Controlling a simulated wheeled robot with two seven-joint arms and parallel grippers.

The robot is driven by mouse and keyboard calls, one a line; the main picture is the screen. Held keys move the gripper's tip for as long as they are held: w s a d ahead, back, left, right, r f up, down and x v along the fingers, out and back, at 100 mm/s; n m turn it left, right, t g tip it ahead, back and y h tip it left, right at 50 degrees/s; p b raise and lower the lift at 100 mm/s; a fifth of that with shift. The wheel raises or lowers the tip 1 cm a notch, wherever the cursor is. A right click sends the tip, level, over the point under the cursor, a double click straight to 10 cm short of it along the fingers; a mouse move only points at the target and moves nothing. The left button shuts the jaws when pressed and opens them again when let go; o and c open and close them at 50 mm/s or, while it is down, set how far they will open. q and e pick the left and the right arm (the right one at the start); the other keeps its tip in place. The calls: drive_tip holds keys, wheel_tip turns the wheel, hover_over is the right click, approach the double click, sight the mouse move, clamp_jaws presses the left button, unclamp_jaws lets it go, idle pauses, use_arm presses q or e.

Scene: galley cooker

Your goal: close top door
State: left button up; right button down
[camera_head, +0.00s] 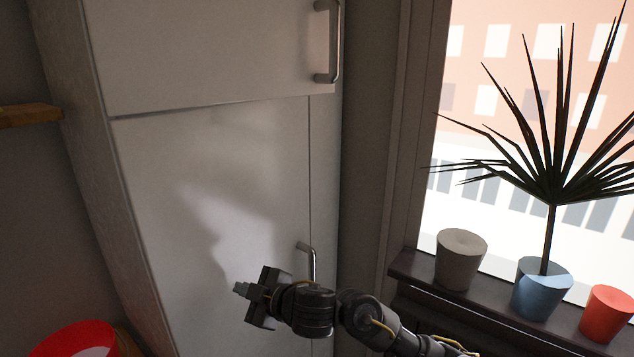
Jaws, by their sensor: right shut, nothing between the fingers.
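A tall pale cabinet fills the left and middle of the head view. Its top door (205,50) shows at the upper edge, with a vertical metal handle (331,42) on its right side. The top door looks flush with the cabinet front, but its upper part is out of view. Below it is a lower door (200,190) with a handle (309,262). My right gripper (243,289) is shut and empty in front of the lower door, left of its handle and well below the top door. My left gripper is not in view.
A window sill (420,268) at the right holds a grey pot (460,260), a blue pot (541,290) with a spiky plant and a red pot (606,315). A red round object (75,341) is at the lower left. A wooden shelf (28,115) juts in at the left.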

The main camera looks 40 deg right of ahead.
drive_tip(key=r+n, duration=0.2)
drive_tip(key=r, duration=0.3)
drive_tip(key=r+n+t+y, duration=0.1)
drive_tip(key=r, duration=0.4)
drive_tip(key=w+r+n+y, duration=0.1)
drive_tip(key=r+n, duration=0.1)
drive_tip(key=r, duration=0.4)
drive_tip(key=shift+d+r+n, duration=0.1)
drive_tip(key=shift+d+n, duration=0.2)
drive_tip(key=shift+d, duration=0.05)
drive_tip(key=s+d+r+n+t+h, duration=0.1)
drive_tip(key=s+d+r+n, duration=0.15)
drive_tip(key=d+r, duration=0.55)
drive_tip(key=s+d+r+n+t+h, duration=0.1)
drive_tip(key=s+d+r, duration=0.3)
drive_tip(key=r, duration=0.8)
drive_tip(key=s+d+r+m+t+h, duration=0.1)
drive_tip(key=s+d+r+m+h, duration=0.15)
drive_tip(key=s+d+r, duration=0.5)
approach(307, 78)
drive_tip(key=shift+h, duration=0.35)
drive_tip(key=w+p, duration=0.2)
drive_tip(key=w, duration=0.1)
drive_tip(key=w+a+p, duration=0.1)
drive_tip(key=w, duration=0.1)
drive_tip(key=shift+r, duration=0.2)
drive_tip(key=shift+w+f+p, duration=0.1)
drive_tip(key=shift+w+p, duration=0.2)
drive_tip(key=shift+w, duration=0.6)
